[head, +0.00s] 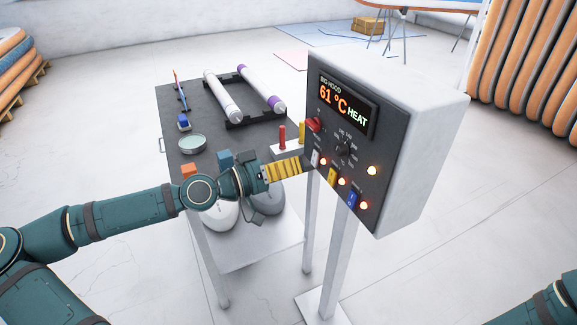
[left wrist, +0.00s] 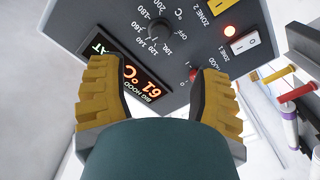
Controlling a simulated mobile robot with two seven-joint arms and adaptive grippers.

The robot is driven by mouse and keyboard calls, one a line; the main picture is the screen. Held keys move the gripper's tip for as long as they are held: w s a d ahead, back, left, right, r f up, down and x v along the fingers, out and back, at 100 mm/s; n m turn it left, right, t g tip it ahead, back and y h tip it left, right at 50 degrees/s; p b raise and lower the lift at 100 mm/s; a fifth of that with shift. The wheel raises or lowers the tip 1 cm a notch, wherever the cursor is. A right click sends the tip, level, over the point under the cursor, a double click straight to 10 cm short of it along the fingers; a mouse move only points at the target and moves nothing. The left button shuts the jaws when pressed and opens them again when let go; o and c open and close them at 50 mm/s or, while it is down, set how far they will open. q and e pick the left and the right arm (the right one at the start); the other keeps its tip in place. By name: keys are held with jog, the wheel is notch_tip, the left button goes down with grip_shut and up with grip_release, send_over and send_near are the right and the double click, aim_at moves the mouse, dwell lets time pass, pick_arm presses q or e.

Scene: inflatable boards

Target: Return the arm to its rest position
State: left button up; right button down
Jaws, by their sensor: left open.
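The control box (head: 420,150) stands on white legs, its dark front panel facing my left arm. Its display (head: 345,103) reads BIG HOOD, 61 °C, HEAT. Below it are a red knob (head: 314,124), a black dial (head: 343,148) and white, yellow and blue rocker switches (head: 333,176) beside glowing orange lamps. My left gripper (head: 302,166) has yellow fingers and is close in front of the panel, near the white switch; contact cannot be told. In the left wrist view its fingers (left wrist: 158,88) are spread and empty, with the display (left wrist: 135,85) and dial (left wrist: 160,32) beyond them. My right gripper is out of view.
A dark table (head: 215,110) behind my left arm holds two white rolls (head: 222,95), a round tin (head: 192,143) and several small items. Tubes with red and yellow tops (head: 282,138) stand beside the box. Orange boards (head: 530,70) stack at the right. The floor in front is clear.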

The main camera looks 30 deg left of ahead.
pick_arm(q)
jog(key=shift+s+a, duration=0.1)
jog(key=shift+s, duration=0.05)
dwell(0.4)
jog(key=s+d+f+g, duration=0.3)
jog(key=d+f+g, duration=0.2)
jog(key=d+f, duration=0.6)
jog(key=s+d+f+g, duration=0.3)
jog(key=d+f+g, duration=0.1)
jog(key=d+f, duration=0.6)
jog(key=s+f+g+y, duration=0.3)
jog(key=s+f, duration=0.4)
jog(key=f, duration=0.3)
jog(key=s+a+f+n+y, duration=0.1)
jog(key=a+f+y, duration=0.2)
jog(key=a, duration=0.3)
jog(key=shift+a+f+g+y, duration=0.3)
jog(key=shift+a+f+y, duration=0.1)
jog(key=shift+y, duration=0.2)
